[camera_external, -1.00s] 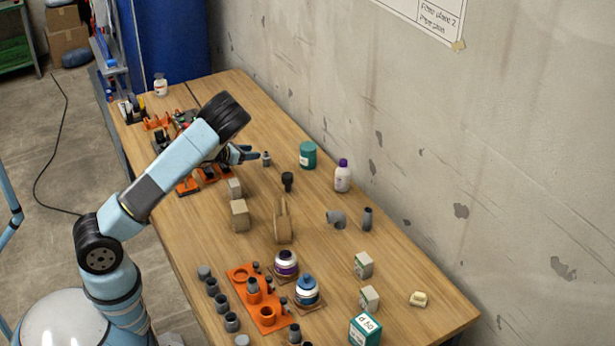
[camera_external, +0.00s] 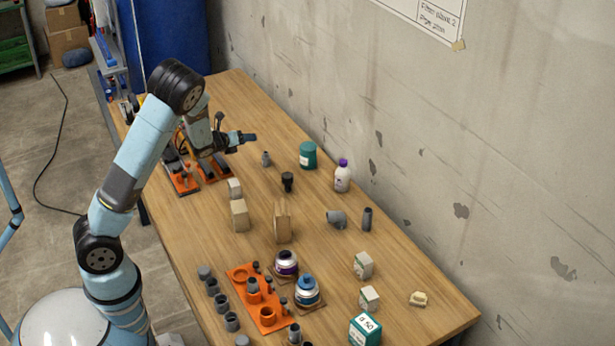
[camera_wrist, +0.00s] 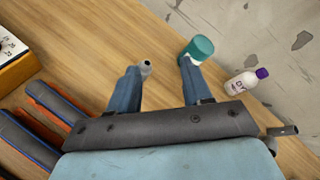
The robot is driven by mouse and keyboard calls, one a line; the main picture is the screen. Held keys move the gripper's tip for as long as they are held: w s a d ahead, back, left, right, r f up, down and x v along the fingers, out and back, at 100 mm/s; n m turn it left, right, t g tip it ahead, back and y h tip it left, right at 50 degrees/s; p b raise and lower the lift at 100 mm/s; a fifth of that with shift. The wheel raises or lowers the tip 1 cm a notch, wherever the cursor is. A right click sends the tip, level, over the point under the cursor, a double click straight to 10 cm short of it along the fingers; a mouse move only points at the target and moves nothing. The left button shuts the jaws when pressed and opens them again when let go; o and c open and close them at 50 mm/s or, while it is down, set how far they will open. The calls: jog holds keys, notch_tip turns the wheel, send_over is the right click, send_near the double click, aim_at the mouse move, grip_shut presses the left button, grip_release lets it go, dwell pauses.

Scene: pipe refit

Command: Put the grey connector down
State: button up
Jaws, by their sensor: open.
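My gripper (camera_external: 250,138) is open and empty, raised above and a little to the left of the connector in the external view. In the wrist view, the two blue fingers of my gripper (camera_wrist: 160,70) are spread apart with bare wood between them. The lower part of the connector is partly hidden by the left finger there.
A teal jar (camera_external: 308,155) and a white bottle with a purple cap (camera_external: 342,176) stand to the right of the connector. A black fitting (camera_external: 288,181) and wooden blocks (camera_external: 239,215) are nearer. Orange holders (camera_external: 185,183) lie under my arm.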

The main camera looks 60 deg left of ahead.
jog(key=s+d+r+n+g+h, duration=0.1)
jog(key=s+d+r+n+g, duration=0.1)
jog(key=s+d+r+n, duration=0.5)
jog(key=s+d+r+n+g+h, duration=0.1)
jog(key=s+d+r+n+g, duration=0.1)
jog(key=s+d+r+n, duration=0.6)
jog(key=s+d+r+n+g+h, duration=0.1)
jog(key=s+d+r+n, duration=0.2)
jog(key=s+d+n, duration=0.2)
jog(key=s+d+r+n+g+h, duration=0.1)
jog(key=s+d+r+n, duration=0.3)
jog(key=s+d, duration=0.8)
jog(key=s+n, duration=0.1)
jog(key=s, duration=0.3)
jog(key=shift+s+g+h, duration=0.15)
jog(key=shift+g+h, duration=0.15)
jog(key=shift+g, duration=0.1)
